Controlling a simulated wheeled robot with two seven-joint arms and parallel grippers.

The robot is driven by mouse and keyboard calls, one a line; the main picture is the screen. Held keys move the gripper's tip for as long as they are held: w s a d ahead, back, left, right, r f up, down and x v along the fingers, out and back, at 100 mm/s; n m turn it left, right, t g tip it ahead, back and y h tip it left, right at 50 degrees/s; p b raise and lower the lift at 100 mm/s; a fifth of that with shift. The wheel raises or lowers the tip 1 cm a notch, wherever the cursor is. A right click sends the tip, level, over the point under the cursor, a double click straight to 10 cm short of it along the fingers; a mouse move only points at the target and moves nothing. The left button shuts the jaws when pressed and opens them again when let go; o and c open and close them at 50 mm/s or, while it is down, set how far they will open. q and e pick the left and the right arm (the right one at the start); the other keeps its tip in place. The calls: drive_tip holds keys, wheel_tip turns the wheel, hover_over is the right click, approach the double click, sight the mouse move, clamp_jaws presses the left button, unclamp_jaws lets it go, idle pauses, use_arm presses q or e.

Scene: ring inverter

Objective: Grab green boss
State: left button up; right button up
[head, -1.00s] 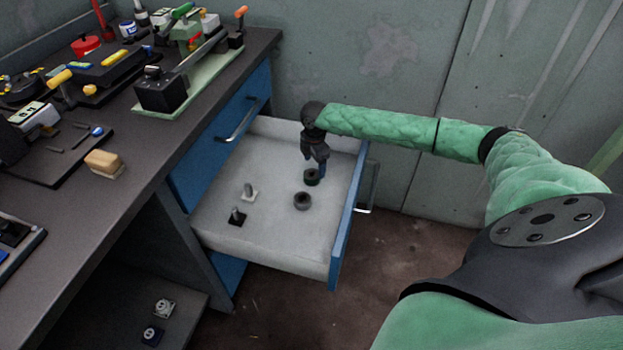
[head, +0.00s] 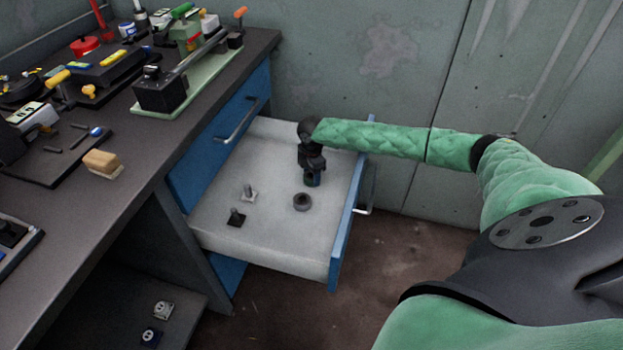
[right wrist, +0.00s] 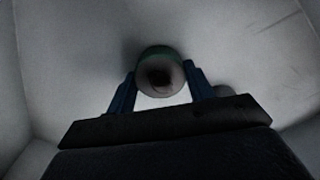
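The green boss (right wrist: 160,72), a short ring with a dark hole and a green side, stands in the open drawer (head: 267,235). In the right wrist view it lies between the two blue fingers of my right gripper (right wrist: 159,80), one on each side. The fingers look spread, close beside the boss; I cannot tell whether they touch it. In the head view my right gripper (head: 313,182) points down into the drawer and hides the boss. My left gripper is not in view.
A dark grey ring (head: 302,202) lies just in front of the gripper. Two small posts on square bases, one light (head: 249,194) and one dark (head: 236,218), stand to the left. The drawer's blue front (head: 342,240) is at right, the cluttered workbench (head: 110,205) at left.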

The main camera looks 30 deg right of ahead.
drive_tip(key=shift+c, duration=1.1)
drive_tip(key=shift+r, duration=0.2)
